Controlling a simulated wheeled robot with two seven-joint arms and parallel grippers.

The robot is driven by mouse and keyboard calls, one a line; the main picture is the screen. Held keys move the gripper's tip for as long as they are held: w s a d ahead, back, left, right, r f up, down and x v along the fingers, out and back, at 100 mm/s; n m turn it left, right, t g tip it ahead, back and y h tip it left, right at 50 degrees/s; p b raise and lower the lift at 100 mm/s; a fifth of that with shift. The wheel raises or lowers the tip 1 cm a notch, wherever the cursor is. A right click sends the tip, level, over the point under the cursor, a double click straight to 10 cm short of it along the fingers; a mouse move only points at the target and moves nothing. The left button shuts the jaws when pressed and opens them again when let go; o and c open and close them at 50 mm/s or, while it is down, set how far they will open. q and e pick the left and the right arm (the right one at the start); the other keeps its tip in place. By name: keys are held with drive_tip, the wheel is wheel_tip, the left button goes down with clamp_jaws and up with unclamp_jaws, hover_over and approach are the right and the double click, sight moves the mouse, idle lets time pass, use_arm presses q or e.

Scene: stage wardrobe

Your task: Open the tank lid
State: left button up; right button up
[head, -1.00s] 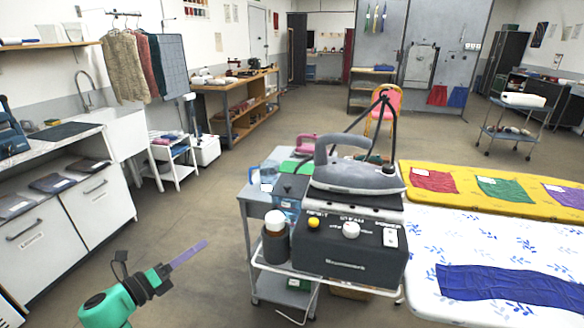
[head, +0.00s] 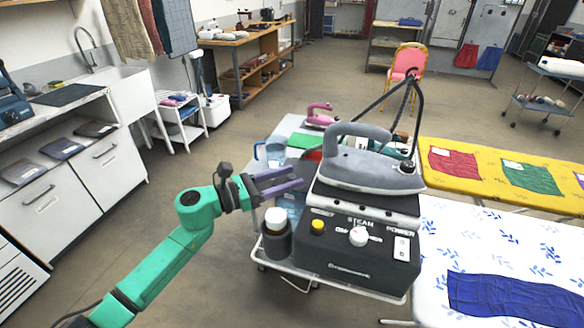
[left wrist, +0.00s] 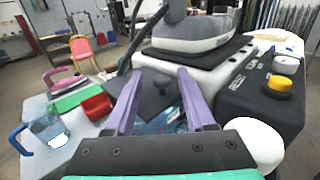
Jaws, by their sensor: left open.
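The steam station (head: 345,255) is a dark box on a trolley, with a grey iron (head: 370,165) on top. In the left wrist view, the tank lid (left wrist: 150,103) is a dark flat plate with a small dark knob, beside the station. It looks closed, with the bluish water tank (left wrist: 160,122) partly visible below. My left gripper (head: 298,178) has its purple fingers apart and empty, extended over the tank side of the station. In the left wrist view the fingers (left wrist: 159,73) frame the lid and knob; contact cannot be told. My right gripper is not in view.
A white-capped bottle (head: 275,222) stands in a holder near my left gripper. The iron's hose (head: 412,95) arches behind. Floor left of the trolley is clear.

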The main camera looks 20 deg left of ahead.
use_arm(q)
drive_tip(key=shift+w+d+r, duration=0.1)
drive_tip(key=shift+w+d, duration=0.15)
drive_tip(key=shift+d, duration=0.3)
clamp_jaws()
idle(1.0)
